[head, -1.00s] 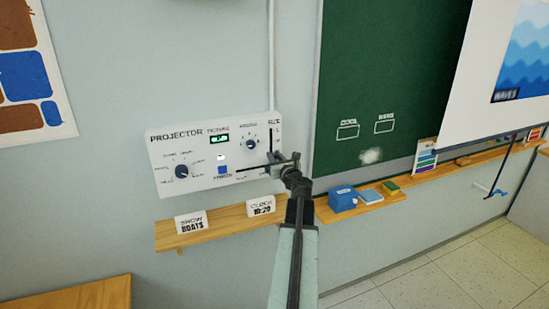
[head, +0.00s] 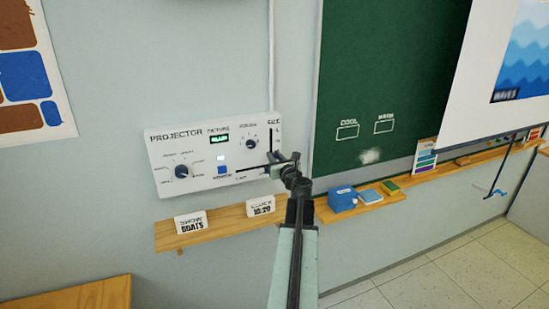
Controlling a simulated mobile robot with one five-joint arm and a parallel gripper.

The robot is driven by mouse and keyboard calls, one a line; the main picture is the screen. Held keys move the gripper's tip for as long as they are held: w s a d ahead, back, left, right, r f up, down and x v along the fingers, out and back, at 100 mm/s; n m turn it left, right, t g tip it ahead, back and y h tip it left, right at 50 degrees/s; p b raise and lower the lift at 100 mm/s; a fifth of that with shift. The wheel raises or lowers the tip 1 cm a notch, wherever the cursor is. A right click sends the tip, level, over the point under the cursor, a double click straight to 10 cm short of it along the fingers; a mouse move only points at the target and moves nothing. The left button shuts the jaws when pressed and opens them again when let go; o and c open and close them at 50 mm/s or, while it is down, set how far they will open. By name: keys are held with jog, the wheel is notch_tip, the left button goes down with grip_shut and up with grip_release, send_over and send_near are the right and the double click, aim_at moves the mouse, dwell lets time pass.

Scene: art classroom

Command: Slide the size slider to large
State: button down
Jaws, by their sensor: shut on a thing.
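The white projector panel (head: 205,145) is on the wall, left of the chalkboard. Its size slider (head: 271,138) is a dark vertical slot at the panel's right end, under a small label; my gripper hides its lower part and its knob. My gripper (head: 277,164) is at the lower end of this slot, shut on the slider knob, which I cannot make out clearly. A horizontal slot (head: 250,171) runs along the panel's lower edge, just left of my gripper.
The panel also has a left dial (head: 181,171), an upper dial (head: 251,143), a blue button (head: 222,170) and a small green-lit display (head: 219,139). A wooden shelf (head: 225,222) with two white signs lies below. The chalkboard ledge (head: 410,184) holds a blue box (head: 343,199).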

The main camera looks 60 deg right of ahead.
aim_at(271, 129)
notch_tip(271, 129, up, 10)
jog(key=p, duration=1)
jog(key=shift+r, duration=0.2)
jog(key=shift+d+f, duration=0.1)
jog(key=c, duration=1.3)
grip_release()
jog(key=v, duration=0.8)
jog(key=shift+w, duration=0.1)
